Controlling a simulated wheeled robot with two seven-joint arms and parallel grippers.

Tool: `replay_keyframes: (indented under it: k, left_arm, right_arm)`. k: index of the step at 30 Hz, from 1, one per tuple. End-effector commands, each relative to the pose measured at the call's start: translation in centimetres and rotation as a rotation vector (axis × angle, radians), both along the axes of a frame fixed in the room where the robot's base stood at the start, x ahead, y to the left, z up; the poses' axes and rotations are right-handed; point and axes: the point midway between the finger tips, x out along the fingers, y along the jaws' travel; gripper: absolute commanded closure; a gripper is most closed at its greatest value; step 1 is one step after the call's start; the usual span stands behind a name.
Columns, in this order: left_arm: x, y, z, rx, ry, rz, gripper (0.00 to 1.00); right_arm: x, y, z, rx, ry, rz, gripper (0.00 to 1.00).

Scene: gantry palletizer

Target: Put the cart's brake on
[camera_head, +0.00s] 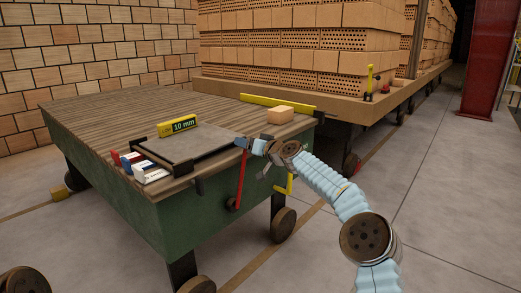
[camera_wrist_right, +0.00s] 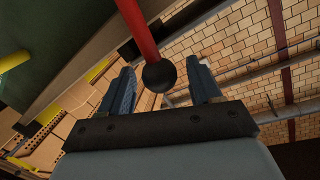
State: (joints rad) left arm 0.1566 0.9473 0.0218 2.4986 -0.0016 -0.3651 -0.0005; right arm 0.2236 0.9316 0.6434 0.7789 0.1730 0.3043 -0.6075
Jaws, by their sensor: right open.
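The cart (camera_head: 130,200) has a green body, a slatted wooden top and dark wheels. A red brake lever (camera_head: 240,180) stands nearly upright on its near side, above a dark pivot. Its upper end is hidden behind my right gripper (camera_head: 246,145) in the head view. In the right wrist view, the red lever (camera_wrist_right: 138,27) ends in a black ball knob (camera_wrist_right: 159,76). The knob shows between the two spread blue fingers of my right gripper (camera_wrist_right: 163,86). I cannot tell whether a finger touches it. My left gripper is not in view.
On the cart top lie a dark-framed grey plate (camera_head: 187,143), a yellow "10 mm" block (camera_head: 178,127), a tan brick (camera_head: 280,114) and small coloured boxes (camera_head: 133,163). Stacked bricks (camera_head: 300,45) stand behind on a wooden platform. Open floor (camera_head: 430,200) lies to the right.

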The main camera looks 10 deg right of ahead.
Motion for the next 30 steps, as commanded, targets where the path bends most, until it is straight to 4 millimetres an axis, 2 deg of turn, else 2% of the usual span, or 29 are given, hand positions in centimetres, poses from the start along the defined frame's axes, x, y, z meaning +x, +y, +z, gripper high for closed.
replay_keyframes:
  k: [1,6,15,21,29,30]
  left_arm:
    - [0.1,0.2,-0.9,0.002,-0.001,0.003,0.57]
    - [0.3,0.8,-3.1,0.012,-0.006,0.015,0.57]
    - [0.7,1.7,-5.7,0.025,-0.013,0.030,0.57]
    - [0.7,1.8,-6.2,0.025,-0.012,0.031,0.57]
    - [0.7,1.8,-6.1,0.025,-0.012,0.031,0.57]
    - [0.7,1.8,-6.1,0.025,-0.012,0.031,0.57]
  right_arm:
    - [-0.6,-0.4,-0.3,-0.001,-0.001,-0.001,0.37]
    - [-3.9,-2.2,-0.2,-0.004,-0.002,-0.003,0.37]
    - [-9.8,-5.1,0.7,-0.004,-0.001,-0.005,0.37]
    - [-11.4,-5.7,1.2,-0.001,0.000,-0.001,0.37]
    - [-11.5,-5.8,1.4,-0.001,0.000,-0.001,0.37]
    - [-11.5,-5.8,1.4,-0.001,0.000,0.000,0.41]
